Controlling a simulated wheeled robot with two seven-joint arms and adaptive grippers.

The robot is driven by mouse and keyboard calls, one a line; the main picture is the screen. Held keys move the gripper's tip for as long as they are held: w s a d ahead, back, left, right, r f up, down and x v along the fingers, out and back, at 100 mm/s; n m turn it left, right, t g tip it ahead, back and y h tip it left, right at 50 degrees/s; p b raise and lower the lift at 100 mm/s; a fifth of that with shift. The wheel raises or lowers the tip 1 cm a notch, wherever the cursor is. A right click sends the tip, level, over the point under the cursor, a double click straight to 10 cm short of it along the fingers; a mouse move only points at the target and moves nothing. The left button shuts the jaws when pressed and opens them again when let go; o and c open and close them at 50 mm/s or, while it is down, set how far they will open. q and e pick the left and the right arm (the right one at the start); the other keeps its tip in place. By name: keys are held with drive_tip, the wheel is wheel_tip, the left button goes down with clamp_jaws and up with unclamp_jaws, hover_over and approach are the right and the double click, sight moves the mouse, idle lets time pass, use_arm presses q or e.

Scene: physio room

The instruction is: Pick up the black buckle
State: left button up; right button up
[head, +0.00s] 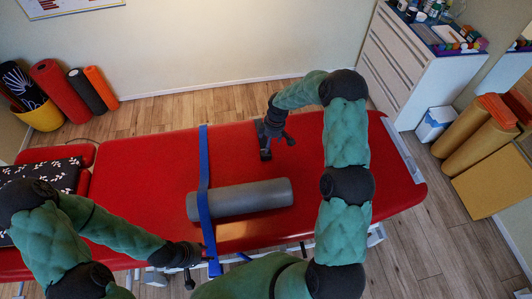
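A small dark object (264,150) lies on the red treatment table near its far edge. It may be the black buckle, but it is too small and too partly covered to be sure. My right gripper (279,137) is just above and beside it, with its fingers apart. I see no clear hold on anything. My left gripper (196,266) is at the table's near edge, left of the lower end of the blue strap (204,160). Its fingers look spread and empty.
A grey roller (265,194) lies on the red table (370,205), with the blue strap across its left end. A patterned black pillow (62,172) is at the left. A white drawer cabinet (392,60) stands at the back right. The table's right part is clear.

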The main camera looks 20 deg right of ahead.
drive_tip(key=shift+w+d+f, duration=0.2)
drive_tip(key=shift+w+f, duration=0.2)
drive_tip(key=shift+f, duration=0.15)
drive_tip(key=f, duration=0.3)
drive_tip(key=f+b, duration=0.1)
drive_tip(key=f, duration=0.1)
drive_tip(key=shift+w+a+f, duration=0.15)
drive_tip(key=shift+a+f, duration=0.2)
drive_tip(key=shift+a, duration=0.05)
drive_tip(key=shift+w+a+f+b, duration=0.15)
drive_tip(key=shift+f+b, duration=0.05)
drive_tip(key=shift+f, duration=0.9)
drive_tip(key=shift+w+a+f+b, duration=0.1)
drive_tip(key=shift+w+f+b, duration=0.05)
drive_tip(key=shift+f, duration=0.95)
drive_tip(key=shift+c, duration=0.3)
drive_tip(key=c, duration=1.2)
